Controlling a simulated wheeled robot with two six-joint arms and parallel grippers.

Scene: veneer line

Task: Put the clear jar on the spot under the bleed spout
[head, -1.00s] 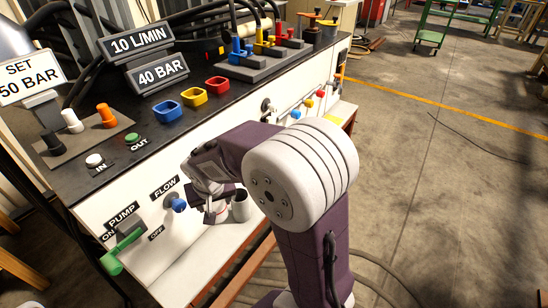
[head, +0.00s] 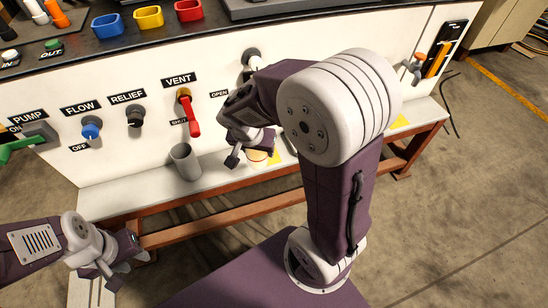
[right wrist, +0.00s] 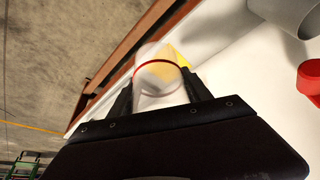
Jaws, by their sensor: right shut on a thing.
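The clear jar (right wrist: 157,82), with a red line around it, is between the fingers of my right gripper (right wrist: 160,95) in the right wrist view. A yellow patch (right wrist: 180,56) on the white shelf lies just beyond it. In the head view my right gripper (head: 248,150) is low over the shelf, and the jar (head: 258,156) shows partly behind it. I cannot tell whether the jar touches the shelf. A grey fitting (head: 251,57) on the panel above may be the bleed spout; my arm partly hides it. My left gripper (head: 124,268) is open and empty at lower left.
A grey cup (head: 185,162) stands on the shelf (head: 130,192) left of my right gripper. The red vent handle (head: 193,118) sticks out above it.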

